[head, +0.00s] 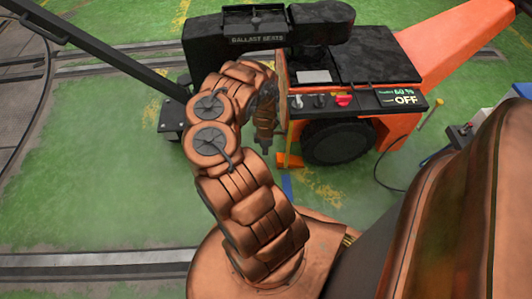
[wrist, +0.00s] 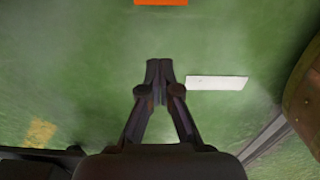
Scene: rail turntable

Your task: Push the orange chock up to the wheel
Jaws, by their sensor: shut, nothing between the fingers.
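The wheel (head: 338,141) is a dark tyre under the orange and black machine, at the middle right of the head view. An orange piece, seemingly the chock (head: 289,160), is low on the floor just left of the wheel. I cannot tell whether they touch. My gripper (head: 265,146) points down to the left of this piece, with its fingers together and empty. In the wrist view my gripper (wrist: 159,66) is shut above the green floor. An orange block (wrist: 161,3), probably the same chock, is cut off by the top edge, apart from the fingertips.
The orange machine (head: 430,45) has a control panel reading OFF. A black "BALLAST SEATS" box (head: 258,40) is at the top. A dark bar (head: 110,60) slants across the left. A white flat strip (wrist: 217,83) lies right of the fingers. Green floor (head: 90,195) is clear at left.

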